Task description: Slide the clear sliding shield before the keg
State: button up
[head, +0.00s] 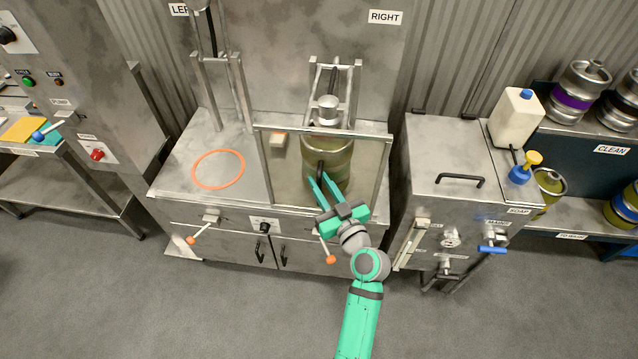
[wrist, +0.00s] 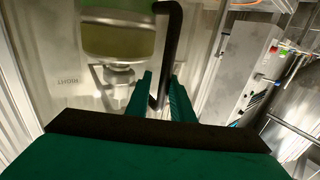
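The clear sliding shield (head: 283,180) is a see-through panel in a metal frame, upright at the front of the right station in the head view. The keg (head: 340,147), olive green and silver, stands behind it and shows through it; it also shows in the wrist view (wrist: 118,40). A black bar handle (head: 320,168) is on the shield's face; it also shows in the wrist view (wrist: 172,45). My gripper (head: 318,180) is at this handle, its green fingers (wrist: 160,82) either side of the bar. A small gap seems to show, so it looks open around it.
An orange ring (head: 218,169) marks the empty left station. Orange-tipped levers (head: 191,240) stick out at the cabinet front. A steel washer cabinet (head: 460,165) with a soap jug (head: 515,118) stands to the right. The floor in front is clear.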

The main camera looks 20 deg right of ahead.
jog(key=s, duration=1)
jog(key=shift+s+d, duration=0.4)
jog(key=shift+d, duration=0.05)
jog(key=shift+f, duration=0.1)
jog(key=s+a+f+m+g+h, duration=0.3)
jog(key=s+a+f+g, duration=0.1)
jog(key=s+a+f, duration=0.75)
jog(key=s+a+r+n, duration=0.1)
jog(key=s+a+r, duration=0.1)
jog(key=s+a, duration=0.3)
jog(key=s+a+r+n+t+y, duration=0.1)
jog(key=s+a+r, duration=0.2)
jog(key=s, duration=0.8)
jog(key=shift+s+a+r, duration=0.3)
jog(key=shift+a+r, duration=0.05)
jog(key=shift+a, duration=0.5)
